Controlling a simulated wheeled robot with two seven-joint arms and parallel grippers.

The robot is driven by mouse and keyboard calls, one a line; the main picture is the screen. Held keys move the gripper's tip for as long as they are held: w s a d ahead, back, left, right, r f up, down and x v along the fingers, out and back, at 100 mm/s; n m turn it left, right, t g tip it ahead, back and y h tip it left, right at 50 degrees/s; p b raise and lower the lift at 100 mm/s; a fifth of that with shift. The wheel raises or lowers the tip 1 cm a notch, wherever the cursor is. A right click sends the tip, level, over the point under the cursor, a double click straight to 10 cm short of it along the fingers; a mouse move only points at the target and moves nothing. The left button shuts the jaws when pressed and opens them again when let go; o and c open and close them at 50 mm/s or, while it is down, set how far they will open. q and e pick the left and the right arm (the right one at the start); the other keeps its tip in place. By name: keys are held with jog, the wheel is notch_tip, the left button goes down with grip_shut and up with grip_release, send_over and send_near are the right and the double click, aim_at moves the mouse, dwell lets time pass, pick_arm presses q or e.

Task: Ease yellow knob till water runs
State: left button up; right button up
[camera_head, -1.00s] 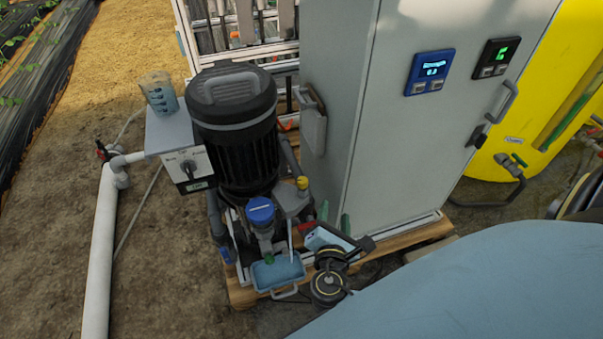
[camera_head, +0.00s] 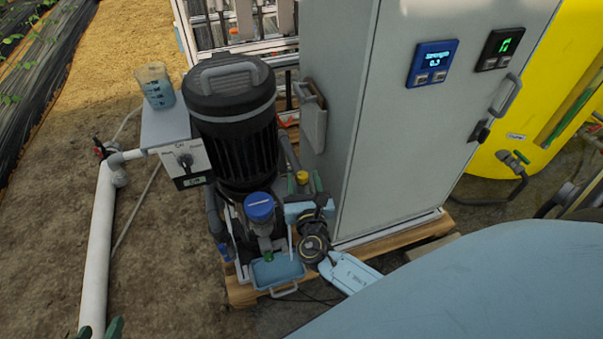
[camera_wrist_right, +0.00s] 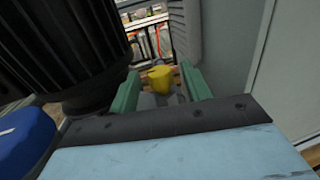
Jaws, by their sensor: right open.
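The small yellow knob (camera_head: 302,177) sits beside the black motor, on the pump. It also shows in the right wrist view (camera_wrist_right: 160,78). My right gripper (camera_head: 304,183) is open, with a green finger on either side of the knob. In the right wrist view the knob shows between the fingertips (camera_wrist_right: 160,84); whether they touch it I cannot tell. Only the green fingertips of my left gripper (camera_head: 101,328) show at the lower left edge, apart and empty. A light-blue tray (camera_head: 277,271) lies below the blue-capped part (camera_head: 260,207). I see no running water.
The black motor (camera_head: 232,105) stands close left of my right gripper. The grey cabinet (camera_head: 375,130) rises close to its right. A beaker (camera_head: 156,86) of bluish liquid stands on the switch box (camera_head: 184,165). A white pipe (camera_head: 99,250) runs along the soil at left.

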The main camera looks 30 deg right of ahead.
aim_at(301, 173)
pick_arm(q)
jog(key=shift+w+d+r+t+h+b, duration=0.15)
jog(key=shift+w+d+r+t, duration=0.15)
jog(key=shift+w+r+t, duration=0.4)
jog(key=shift+w+d+r+t+h+b, duration=0.15)
jog(key=shift+w+d+r+t, duration=0.25)
jog(key=shift+r, duration=0.4)
pick_arm(e)
jog(key=shift+x, duration=1.75)
pick_arm(q)
jog(key=shift+a, duration=0.1)
